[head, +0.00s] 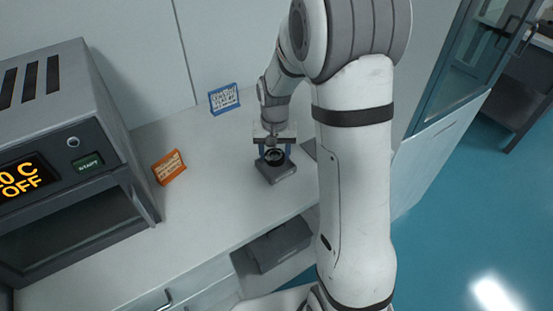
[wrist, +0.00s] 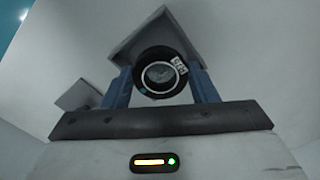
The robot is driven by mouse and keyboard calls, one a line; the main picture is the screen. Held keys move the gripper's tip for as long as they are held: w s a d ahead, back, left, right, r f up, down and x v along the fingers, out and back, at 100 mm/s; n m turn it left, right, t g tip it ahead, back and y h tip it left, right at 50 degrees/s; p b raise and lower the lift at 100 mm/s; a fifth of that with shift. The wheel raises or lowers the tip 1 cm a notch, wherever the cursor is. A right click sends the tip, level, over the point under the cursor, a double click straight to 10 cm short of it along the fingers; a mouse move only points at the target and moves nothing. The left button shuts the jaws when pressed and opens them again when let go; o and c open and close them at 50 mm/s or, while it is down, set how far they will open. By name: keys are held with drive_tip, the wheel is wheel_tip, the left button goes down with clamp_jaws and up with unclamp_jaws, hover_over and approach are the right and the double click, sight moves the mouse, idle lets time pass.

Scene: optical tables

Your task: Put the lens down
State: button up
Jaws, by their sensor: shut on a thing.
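The lens (wrist: 160,75) is a round glass in a black ring mount with a small white label. My gripper (wrist: 160,88) is shut on it, with one blue finger on each side of the ring. In the head view my gripper (head: 273,152) points down over the bench, and the dark lens ring (head: 274,156) shows between its fingers. A grey square block (head: 279,173) is directly under the lens; it also shows behind the lens in the wrist view (wrist: 128,50). I cannot tell whether the lens touches the block.
A grey oven-like device (head: 75,140) with an orange display stands at the left. An orange sign (head: 169,167) and a blue sign (head: 224,98) stand on the white bench (head: 215,215). Another flat grey piece (wrist: 77,95) lies nearby. The bench front is clear.

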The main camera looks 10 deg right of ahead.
sight(275, 156)
drive_tip(key=shift+s+f, duration=0.1)
drive_tip(key=shift+f, duration=1.65)
drive_tip(key=shift+d+f, duration=0.1)
drive_tip(key=o, duration=0.7)
wheel_tip(275, 156, up, 12)
drive_tip(key=s+r+n+t, duration=0.1)
drive_tip(key=s+r, duration=0.1)
drive_tip(key=s, duration=0.5)
drive_tip(key=s+r+n+t, duration=0.1)
drive_tip(key=s+r, duration=0.1)
drive_tip(key=s, duration=0.5)
drive_tip(key=s+r+t, duration=0.1)
drive_tip(key=s+r, duration=0.1)
drive_tip(key=s, duration=0.5)
drive_tip(key=shift+s+d+r+n, duration=0.1)
drive_tip(key=shift+d+r+n, duration=0.1)
drive_tip(key=shift+n, duration=0.2)
